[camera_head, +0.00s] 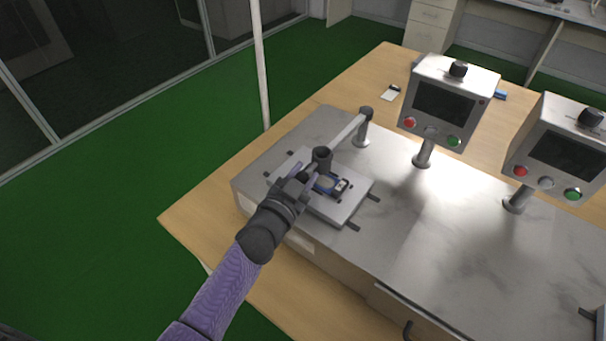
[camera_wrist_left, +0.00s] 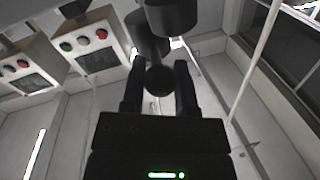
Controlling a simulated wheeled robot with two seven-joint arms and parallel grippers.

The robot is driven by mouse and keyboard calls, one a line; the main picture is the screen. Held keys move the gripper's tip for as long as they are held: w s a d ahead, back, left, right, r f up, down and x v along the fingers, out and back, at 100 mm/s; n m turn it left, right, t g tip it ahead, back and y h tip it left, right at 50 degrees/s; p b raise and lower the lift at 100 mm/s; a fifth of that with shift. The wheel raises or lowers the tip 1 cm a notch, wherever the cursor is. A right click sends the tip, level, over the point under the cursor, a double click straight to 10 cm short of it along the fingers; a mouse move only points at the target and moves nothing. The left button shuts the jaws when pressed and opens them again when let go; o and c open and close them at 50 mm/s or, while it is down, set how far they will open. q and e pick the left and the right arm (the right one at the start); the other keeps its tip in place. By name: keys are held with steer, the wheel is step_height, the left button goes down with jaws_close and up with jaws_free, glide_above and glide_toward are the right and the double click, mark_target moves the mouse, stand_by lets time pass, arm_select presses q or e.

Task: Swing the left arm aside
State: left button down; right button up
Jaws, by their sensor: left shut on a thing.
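The grey swing arm (camera_head: 346,133) of the left test station runs from a post (camera_head: 363,134) at the back to a dark cylindrical head (camera_head: 321,158). The head is over the station's plate (camera_head: 345,207), beside a small blue and dark device (camera_head: 331,185). My left gripper (camera_head: 302,181) is at the near end of the arm. In the left wrist view its two fingers (camera_wrist_left: 159,88) are shut around a round black knob (camera_wrist_left: 159,80), with dark cylinders above it. My right gripper is out of view.
A control box with red and green buttons (camera_head: 442,106) stands right of the swing arm, and a second box (camera_head: 560,150) farther right. The metal bench top (camera_head: 440,230) between is mostly clear. A white card (camera_head: 390,93) lies on the wooden table (camera_head: 375,65). A thin white pole (camera_head: 260,65) stands behind.

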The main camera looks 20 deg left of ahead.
arm_select(q)
steer(key=shift+w+a+m+h, duration=0.15)
steer(key=shift+a+m+h, duration=0.15)
steer(key=shift+a+h, duration=0.15)
steer(key=a+h, duration=0.1)
steer(key=w+a+m+h, duration=0.1)
steer(key=w+a+m+g+h+b, duration=0.1)
steer(key=a, duration=0.1)
steer(key=shift+w+a+f, duration=0.1)
steer(key=shift+f, duration=0.1)
steer(key=shift+w+a+r+h, duration=0.15)
steer(key=shift+w+a+h, duration=0.1)
steer(key=shift+a, duration=0.15)
steer(key=shift+c, duration=1.8)
jaws_free()
